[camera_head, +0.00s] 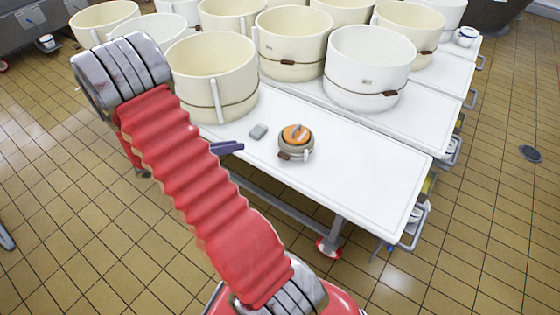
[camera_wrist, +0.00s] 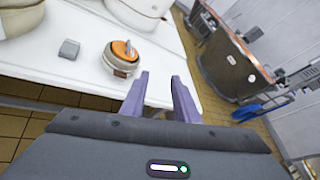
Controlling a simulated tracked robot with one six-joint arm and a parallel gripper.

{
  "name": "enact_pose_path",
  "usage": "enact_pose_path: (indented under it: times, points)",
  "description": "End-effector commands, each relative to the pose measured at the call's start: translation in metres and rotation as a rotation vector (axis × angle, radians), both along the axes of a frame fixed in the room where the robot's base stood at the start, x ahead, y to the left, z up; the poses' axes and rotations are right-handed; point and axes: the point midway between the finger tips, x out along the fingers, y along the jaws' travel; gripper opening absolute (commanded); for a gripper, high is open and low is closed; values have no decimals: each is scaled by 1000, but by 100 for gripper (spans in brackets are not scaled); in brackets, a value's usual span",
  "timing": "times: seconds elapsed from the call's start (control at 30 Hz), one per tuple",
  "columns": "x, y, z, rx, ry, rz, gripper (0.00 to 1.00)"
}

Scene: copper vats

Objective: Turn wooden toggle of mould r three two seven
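Large cream and white round moulds crowd the table, several with a cord band and brown wooden toggle. The white front mould (camera_head: 345,65) has its toggle (camera_head: 390,93) at lower right. A cream mould (camera_head: 292,25) behind it has a toggle (camera_head: 287,62). A back-right mould (camera_head: 395,25) has one too (camera_head: 427,52). The front-left cream mould (camera_head: 205,85) shows a cord but no clear toggle. Labels are too small to read, so I cannot tell which is R327. My gripper (camera_head: 236,148) is open and empty by the table's front edge; its purple fingers stand apart in the wrist view (camera_wrist: 160,98).
A small pot with an orange top (camera_head: 296,140) and a grey block (camera_head: 258,131) stand on the white table (camera_head: 365,165). The pot is also left of my fingers in the wrist view (camera_wrist: 120,60). The table's front-right part is bare. A copper vat (camera_wrist: 228,62) stands beyond.

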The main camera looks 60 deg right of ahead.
Motion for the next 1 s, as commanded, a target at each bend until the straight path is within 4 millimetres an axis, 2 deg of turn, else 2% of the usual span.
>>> enact_pose_path:
  times: [0.03,0.2,0.5,0.73,1.0]
  points:
    - [-1,-7,-11,1,53,17,28]
    - [0,-29,-42,2,224,93,28]
    - [-4,-61,-106,19,518,223,28]
    - [-12,-77,-162,39,736,327,28]
    - [-29,-85,-233,68,976,449,28]
